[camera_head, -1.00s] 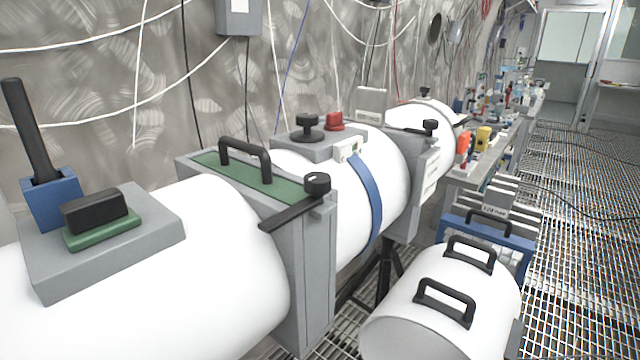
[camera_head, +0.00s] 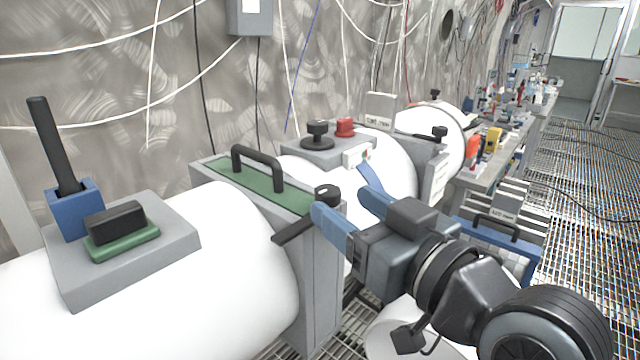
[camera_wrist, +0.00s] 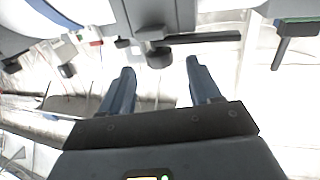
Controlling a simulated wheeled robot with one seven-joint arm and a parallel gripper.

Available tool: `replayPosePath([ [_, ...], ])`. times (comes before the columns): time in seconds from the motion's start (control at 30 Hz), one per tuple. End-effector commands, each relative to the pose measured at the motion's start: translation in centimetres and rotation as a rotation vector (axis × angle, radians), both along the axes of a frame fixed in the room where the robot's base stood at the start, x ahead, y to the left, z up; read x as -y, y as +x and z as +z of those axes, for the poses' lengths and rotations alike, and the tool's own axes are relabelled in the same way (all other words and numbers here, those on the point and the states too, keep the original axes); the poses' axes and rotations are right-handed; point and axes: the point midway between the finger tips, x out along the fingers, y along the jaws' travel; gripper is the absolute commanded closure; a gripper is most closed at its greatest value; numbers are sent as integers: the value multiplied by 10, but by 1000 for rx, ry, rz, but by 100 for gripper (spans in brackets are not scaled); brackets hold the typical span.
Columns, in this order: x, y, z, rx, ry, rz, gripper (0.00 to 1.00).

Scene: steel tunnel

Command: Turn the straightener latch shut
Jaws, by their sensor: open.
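The straightener latch (camera_head: 297,229) is a black bar with a round knob on the front corner of the grey frame with a green top strip (camera_head: 262,188). In the head view, the bar points down and left across the frame's edge. The knob and bar also appear at the top centre of the wrist view (camera_wrist: 205,38). My gripper (camera_head: 346,208) is open, its two blue fingers apart. No object shows between the fingers.
A black arched handle (camera_head: 258,165) stands on the green strip. White tube sections lie on both sides of the frame. A white cover (camera_head: 392,330) is mostly hidden below my arm.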

Motion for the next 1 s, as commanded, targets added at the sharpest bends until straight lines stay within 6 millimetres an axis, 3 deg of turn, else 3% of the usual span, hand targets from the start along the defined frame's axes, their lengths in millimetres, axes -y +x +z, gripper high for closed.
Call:
replayPosePath([
  [0.43,-32,53,1,-1,-1,0,37],
  [0.83,-35,60,0,1,1,-2,37],
  [1.0,-35,60,0,0,0,-2,54],
])
